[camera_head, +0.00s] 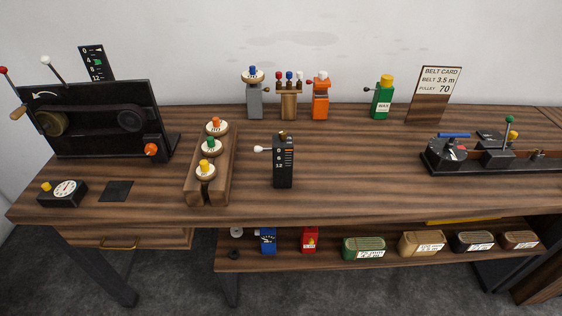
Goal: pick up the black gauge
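A small black box with a round white dial face and a yellow knob (62,193) lies at the table's front left. An upright black block with a white number scale and a white side knob (284,168) stands near the middle of the wooden table (340,200). Either could be the black gauge; I cannot tell which from the picture alone. Both stand free on the tabletop with nothing touching them. Neither of my grippers is in view.
A black belt machine (95,120) stands at the back left, beside a dark square pad (116,190). A wooden holder with capped pieces (221,180) is left of the upright block. A black device (490,155) is at right. The front middle is clear.

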